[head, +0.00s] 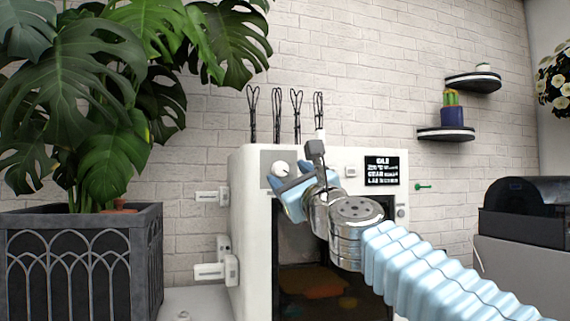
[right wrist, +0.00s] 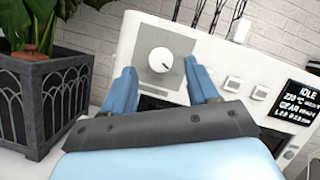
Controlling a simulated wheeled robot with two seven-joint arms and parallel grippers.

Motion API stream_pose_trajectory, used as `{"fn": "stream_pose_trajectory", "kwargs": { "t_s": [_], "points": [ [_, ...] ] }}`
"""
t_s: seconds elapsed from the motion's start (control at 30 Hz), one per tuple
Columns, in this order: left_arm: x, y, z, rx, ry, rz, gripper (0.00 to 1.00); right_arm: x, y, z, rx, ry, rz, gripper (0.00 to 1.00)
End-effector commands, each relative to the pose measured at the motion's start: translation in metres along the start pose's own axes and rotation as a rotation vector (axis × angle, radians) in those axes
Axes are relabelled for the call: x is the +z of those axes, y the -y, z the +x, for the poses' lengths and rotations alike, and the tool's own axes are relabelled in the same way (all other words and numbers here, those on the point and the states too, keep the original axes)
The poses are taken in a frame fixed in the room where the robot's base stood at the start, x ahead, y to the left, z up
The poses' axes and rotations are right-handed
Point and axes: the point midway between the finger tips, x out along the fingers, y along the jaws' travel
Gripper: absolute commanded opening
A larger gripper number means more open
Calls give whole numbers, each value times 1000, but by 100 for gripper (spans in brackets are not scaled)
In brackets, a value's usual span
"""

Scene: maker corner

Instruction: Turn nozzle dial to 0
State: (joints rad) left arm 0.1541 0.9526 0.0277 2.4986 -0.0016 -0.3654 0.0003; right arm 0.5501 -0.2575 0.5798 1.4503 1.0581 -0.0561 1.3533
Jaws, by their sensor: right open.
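The nozzle dial is a round white knob (head: 282,169) on a grey square plate, at the upper left of the white machine's front (head: 241,190). In the right wrist view the knob (right wrist: 160,61) shows a small dark mark toward its right side; no numbers are legible around it. My right gripper (head: 284,181) has blue fingers and is open, in front of the plate. In the right wrist view its fingers (right wrist: 161,68) stand on either side of the knob, with gaps to both sides. I cannot tell whether they touch the panel. My left gripper is not in view.
Right of the dial are small white buttons (right wrist: 233,83) and a black display (right wrist: 298,103) reading IDLE. Wire tools (head: 296,115) stand up behind the machine's top. A leafy plant in a dark planter (head: 84,270) stands left. Wall shelves (head: 446,134) are at right.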

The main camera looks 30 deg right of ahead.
Motion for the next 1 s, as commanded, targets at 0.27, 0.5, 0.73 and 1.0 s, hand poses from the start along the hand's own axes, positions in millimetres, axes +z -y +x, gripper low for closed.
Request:
{"fn": "stream_pose_trajectory", "kwargs": {
  "t_s": [0.27, 0.5, 0.73, 1.0],
  "points": [
    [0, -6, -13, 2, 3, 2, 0, 1, 1, 29, -1, 0, -1, 59],
    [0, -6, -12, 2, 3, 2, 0, 0, 0, 30, -1, 0, -1, 59],
    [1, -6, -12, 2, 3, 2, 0, 0, 0, 30, -1, 0, -1, 30],
    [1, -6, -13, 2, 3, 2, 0, 0, 0, 30, 0, 0, -3, 4]
  ]
}}
